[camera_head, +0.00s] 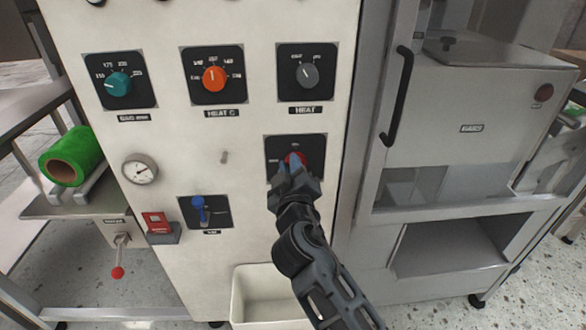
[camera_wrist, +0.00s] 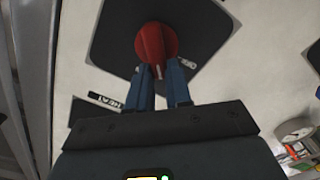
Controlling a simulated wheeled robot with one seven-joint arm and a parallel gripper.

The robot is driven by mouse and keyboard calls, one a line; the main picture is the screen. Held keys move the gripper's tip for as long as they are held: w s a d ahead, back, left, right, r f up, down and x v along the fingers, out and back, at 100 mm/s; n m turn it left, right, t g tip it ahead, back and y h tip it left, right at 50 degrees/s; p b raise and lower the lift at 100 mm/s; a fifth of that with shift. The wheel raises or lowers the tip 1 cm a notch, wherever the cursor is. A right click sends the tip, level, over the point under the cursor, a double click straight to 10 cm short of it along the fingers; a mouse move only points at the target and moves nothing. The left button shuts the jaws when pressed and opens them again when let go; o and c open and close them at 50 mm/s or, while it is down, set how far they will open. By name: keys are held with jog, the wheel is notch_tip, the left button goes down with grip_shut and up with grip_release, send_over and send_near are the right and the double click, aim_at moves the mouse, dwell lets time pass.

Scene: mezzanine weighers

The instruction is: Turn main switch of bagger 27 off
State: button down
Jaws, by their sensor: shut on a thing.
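The red rotary switch (camera_head: 298,157) sits on a black square plate (camera_head: 312,146) at the right of the white cabinet front. My gripper (camera_head: 291,166) reaches it from below and is shut on the red knob. In the wrist view the red knob (camera_wrist: 155,42) stands between the two blue-grey fingers of my gripper (camera_wrist: 160,72). A small pale mark shows on the knob's edge nearest my gripper. My gripper hides much of the knob and the plate's lower part in the head view. The plate's lettering is too small to read surely.
Above are a teal knob (camera_head: 118,84), an orange knob (camera_head: 214,78) and a grey knob (camera_head: 308,75). A blue-handled switch (camera_head: 199,208), a gauge (camera_head: 139,169) and a red rocker switch (camera_head: 157,222) are to the left. A black door handle (camera_head: 398,97) is to the right.

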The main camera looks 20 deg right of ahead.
jog(key=shift+w+a+f+n+p, duration=0.15)
jog(key=shift+f+n, duration=0.15)
jog(key=shift+n, duration=1.3)
jog(key=shift+s+a+f+n+p, duration=0.1)
jog(key=shift+f+n, duration=0.15)
jog(key=shift+n, duration=1.35)
jog(key=shift+w+a+f+n+p, duration=0.15)
jog(key=shift+f+n, duration=0.15)
jog(key=shift+n, duration=1.3)
jog(key=shift+s, duration=0.1)
jog(key=c, duration=1)
grip_release()
jog(key=shift+c, duration=0.2)
jog(key=b+v, duration=0.1)
jog(key=v, duration=0.6)
jog(key=shift+s, duration=0.35)
